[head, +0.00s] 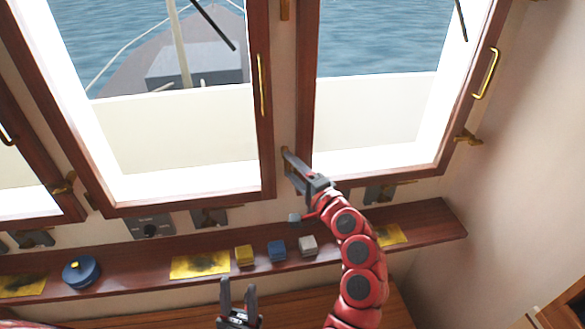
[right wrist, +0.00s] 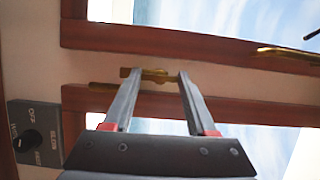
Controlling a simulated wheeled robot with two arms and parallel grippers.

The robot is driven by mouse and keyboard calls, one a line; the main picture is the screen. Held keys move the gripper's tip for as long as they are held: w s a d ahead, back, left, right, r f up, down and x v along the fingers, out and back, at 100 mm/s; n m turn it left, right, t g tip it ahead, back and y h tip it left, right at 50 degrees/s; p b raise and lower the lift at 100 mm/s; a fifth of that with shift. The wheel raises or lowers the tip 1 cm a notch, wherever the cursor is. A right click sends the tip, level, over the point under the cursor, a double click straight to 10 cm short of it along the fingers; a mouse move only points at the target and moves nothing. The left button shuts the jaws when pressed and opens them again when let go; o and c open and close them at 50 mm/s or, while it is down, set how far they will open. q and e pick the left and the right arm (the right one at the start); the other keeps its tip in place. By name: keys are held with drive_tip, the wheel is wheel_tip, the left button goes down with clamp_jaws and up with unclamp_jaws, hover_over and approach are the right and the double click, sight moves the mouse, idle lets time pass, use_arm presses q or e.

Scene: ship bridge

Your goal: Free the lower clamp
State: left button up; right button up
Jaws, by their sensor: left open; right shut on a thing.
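The lower clamp (right wrist: 153,73) is a small brass piece on the pale post between two wood-framed windows. It lies between the fingertips of my right gripper (right wrist: 157,78) in the right wrist view. In the head view my right gripper (head: 288,162) reaches the post at the windows' lower part and is shut on the clamp, hiding most of it. The left window frame (head: 266,150) and right window frame (head: 305,110) flank the post. My left gripper (head: 238,298) is open and empty, low in front of the shelf.
A wooden shelf (head: 130,262) runs below the windows. It carries a blue round object (head: 81,271), yellow sheets (head: 200,265), and yellow (head: 244,255), blue (head: 277,250) and white (head: 308,245) blocks. Brass handles (head: 262,85) stick out from the frames. A dial panel (head: 150,228) is above the shelf.

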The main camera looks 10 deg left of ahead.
drive_tip(key=shift+f, duration=0.1)
drive_tip(key=o, duration=1.4)
drive_tip(key=shift+c, duration=0.2)
drive_tip(key=p+v, duration=0.2)
drive_tip(key=v, duration=1.5)
drive_tip(key=shift+p, duration=0.35)
